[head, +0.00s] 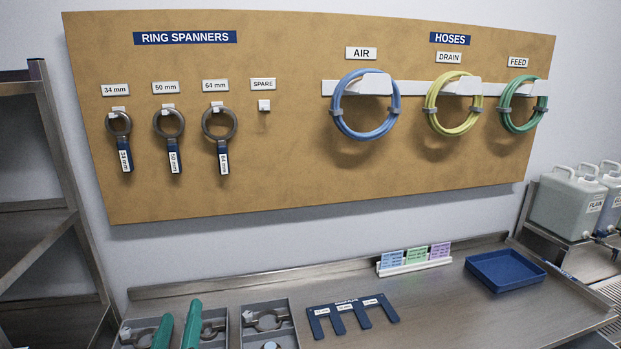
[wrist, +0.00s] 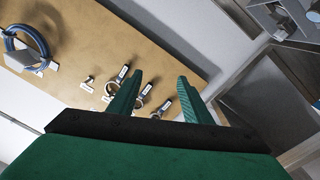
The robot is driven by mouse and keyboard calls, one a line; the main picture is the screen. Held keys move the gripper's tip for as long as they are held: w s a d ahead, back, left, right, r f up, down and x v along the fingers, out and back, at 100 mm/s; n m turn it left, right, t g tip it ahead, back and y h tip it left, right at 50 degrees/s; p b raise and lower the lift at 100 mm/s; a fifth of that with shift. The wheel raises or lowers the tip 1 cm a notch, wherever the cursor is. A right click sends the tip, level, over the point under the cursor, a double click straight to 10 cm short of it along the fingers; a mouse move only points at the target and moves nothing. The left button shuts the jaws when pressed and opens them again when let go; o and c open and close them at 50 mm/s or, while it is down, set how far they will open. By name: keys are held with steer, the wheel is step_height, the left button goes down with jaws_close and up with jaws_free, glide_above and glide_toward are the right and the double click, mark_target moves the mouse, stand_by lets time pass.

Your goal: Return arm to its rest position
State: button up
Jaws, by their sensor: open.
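My gripper (head: 180,312) shows at the lower left of the head view as two green fingers, apart and empty, in front of grey trays on the bench. The rest of my arm is below the frame. In the wrist view my gripper (wrist: 160,78) is open with nothing between its fingers. Beyond the fingers, the brown pegboard shows tilted, with ring spanners (wrist: 140,98) partly behind them.
Three ring spanners (head: 173,140) hang on the board (head: 300,190); the spare hook is empty. Blue, yellow and green hoses (head: 340,112) hang at right. A slotted plate (head: 322,318), card holder (head: 415,265) and blue tray (head: 480,273) sit on the bench. A metal rack (head: 62,170) stands left.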

steer(key=s+d+f+g, duration=0.1)
steer(key=s+d+f, duration=0.35)
steer(key=f, duration=0.35)
steer(key=s+d+f+m, duration=0.1)
steer(key=s+d+f, duration=0.2)
steer(key=d+f, duration=0.4)
steer(key=s+d+f+g, duration=0.1)
steer(key=s+d+f, duration=0.3)
steer(key=f, duration=0.5)
steer(key=s+d+f+m+h, duration=0.1)
steer(key=s+d+f+m, duration=0.1)
steer(key=s, duration=1)
steer(key=s+d+f+m+h, duration=0.2)
steer(key=s+d+m, duration=0.2)
steer(key=s+d, duration=0.3)
steer(key=s, duration=0.5)
steer(key=shift+d+f+m+g+h, duration=0.25)
steer(key=shift+f+m+g+h, duration=0.05)
steer(key=shift+s, duration=0.1)
steer(key=c, duration=0.4)
steer(key=shift+o, duration=0.2)
